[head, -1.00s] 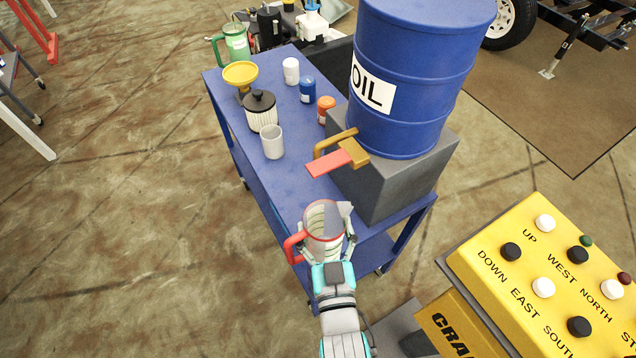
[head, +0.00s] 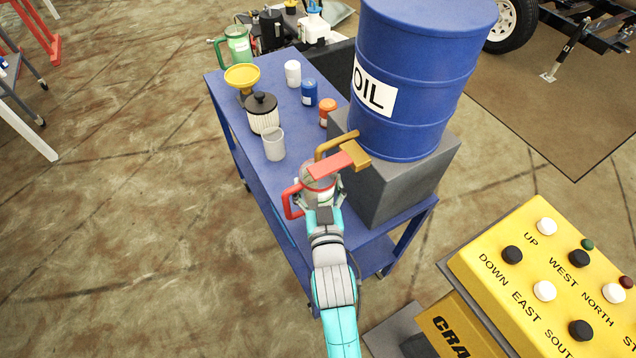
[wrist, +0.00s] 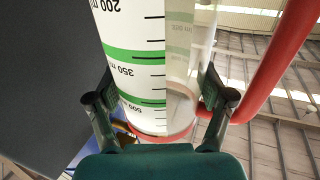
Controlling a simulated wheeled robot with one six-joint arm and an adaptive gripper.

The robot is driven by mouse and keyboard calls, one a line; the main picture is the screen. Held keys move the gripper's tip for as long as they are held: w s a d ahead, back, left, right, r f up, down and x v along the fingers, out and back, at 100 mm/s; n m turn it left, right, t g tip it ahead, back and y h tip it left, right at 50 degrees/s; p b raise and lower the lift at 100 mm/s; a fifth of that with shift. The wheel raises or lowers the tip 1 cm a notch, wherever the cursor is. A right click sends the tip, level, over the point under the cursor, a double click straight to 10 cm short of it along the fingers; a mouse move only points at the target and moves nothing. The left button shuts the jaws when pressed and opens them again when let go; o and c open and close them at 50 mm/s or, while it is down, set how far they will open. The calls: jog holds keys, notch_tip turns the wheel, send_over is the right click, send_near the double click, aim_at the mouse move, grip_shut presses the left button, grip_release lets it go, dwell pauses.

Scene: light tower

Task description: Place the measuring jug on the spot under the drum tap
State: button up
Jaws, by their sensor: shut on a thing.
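The measuring jug (head: 317,178) is clear, with a red handle at its left in the head view. In the wrist view the jug (wrist: 137,60) shows green bands and volume marks, with its red handle at the right. My gripper (head: 322,200) is shut around its body; in the wrist view the gripper (wrist: 160,100) has a finger on each side. The drum tap (head: 343,157) has a brass spout and red lever, which overlaps the jug's top in the head view. The blue oil drum (head: 430,60) stands on a grey block (head: 400,195). The spot under the tap is hidden, as is the jug's base.
A yellow crane control box (head: 560,260) is at the right.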

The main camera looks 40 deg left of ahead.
jog(key=shift+f, duration=0.1)
jog(key=o, duration=1.2)
jog(key=shift+o, duration=0.2)
jog(key=shift+s+d, duration=0.1)
jog(key=v, duration=1.1)
jog(key=shift+s+d, duration=0.25)
jog(key=shift+d, duration=0.1)
